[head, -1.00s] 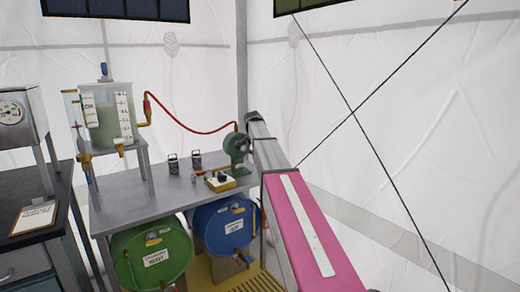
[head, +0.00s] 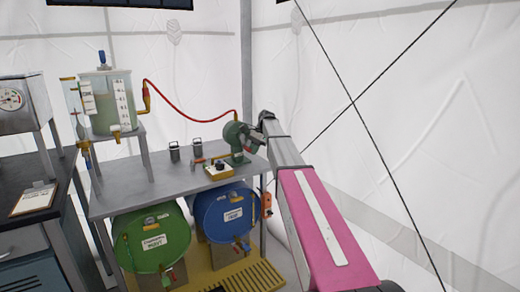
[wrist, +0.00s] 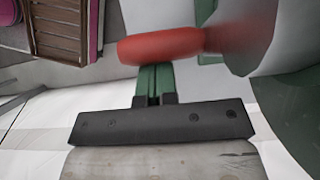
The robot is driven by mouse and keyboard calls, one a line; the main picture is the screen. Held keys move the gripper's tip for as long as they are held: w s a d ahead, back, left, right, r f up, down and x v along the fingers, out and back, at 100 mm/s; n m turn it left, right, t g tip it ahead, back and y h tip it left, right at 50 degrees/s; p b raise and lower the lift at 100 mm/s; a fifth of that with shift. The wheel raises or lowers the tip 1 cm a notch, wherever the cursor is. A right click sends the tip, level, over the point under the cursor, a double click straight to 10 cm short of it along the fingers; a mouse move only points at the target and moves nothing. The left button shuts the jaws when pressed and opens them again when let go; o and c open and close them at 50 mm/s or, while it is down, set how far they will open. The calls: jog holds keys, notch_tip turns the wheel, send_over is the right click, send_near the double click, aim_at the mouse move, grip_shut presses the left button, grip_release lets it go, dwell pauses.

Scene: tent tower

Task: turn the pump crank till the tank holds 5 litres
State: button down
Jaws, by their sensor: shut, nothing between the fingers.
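The clear tank (head: 96,112) stands on a raised stand at the left of the grey bench and holds cloudy greenish liquid. Its white scale strip (head: 123,100) is too small to read. The green pump (head: 235,138) stands at the bench's right end, joined to the tank by a red hose (head: 190,114). In the wrist view, a red crank handle (wrist: 158,46) lies across the front of my gripper (wrist: 154,72). The green fingers are shut, with their tips right by the handle; I cannot tell whether they touch. In the head view, my arm covers the pump's right side.
A green drum (head: 150,240) and a blue drum (head: 222,215) sit under the bench. Two small dark canisters (head: 175,152) and a yellow-based box with a black knob (head: 219,167) stand on the bench. A clipboard (head: 35,198) lies on the dark left table.

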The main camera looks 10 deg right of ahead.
jog(key=shift+s+a+f+y, duration=0.2)
jog(key=shift+a+y, duration=0.1)
jog(key=shift+y, duration=0.2)
jog(key=shift+r, duration=0.1)
dwell(0.3)
jog(key=v, duration=1)
jog(key=s+a+f+n+t+h, duration=0.1)
jog(key=s+f+n, duration=0.2)
jog(key=s+f, duration=0.8)
jog(key=s+a+f+n+h, duration=0.1)
jog(key=s+f+n+h, duration=0.15)
jog(key=s+f, duration=0.85)
jog(key=s+f+n+t+h, duration=0.1)
jog(key=s+f+n+h, duration=0.1)
jog(key=s+f+n, duration=0.6)
jog(key=s+f, duration=0.5)
jog(key=s, duration=0.5)
jog(key=shift+f, duration=0.2)
jog(key=shift+h, duration=0.25)
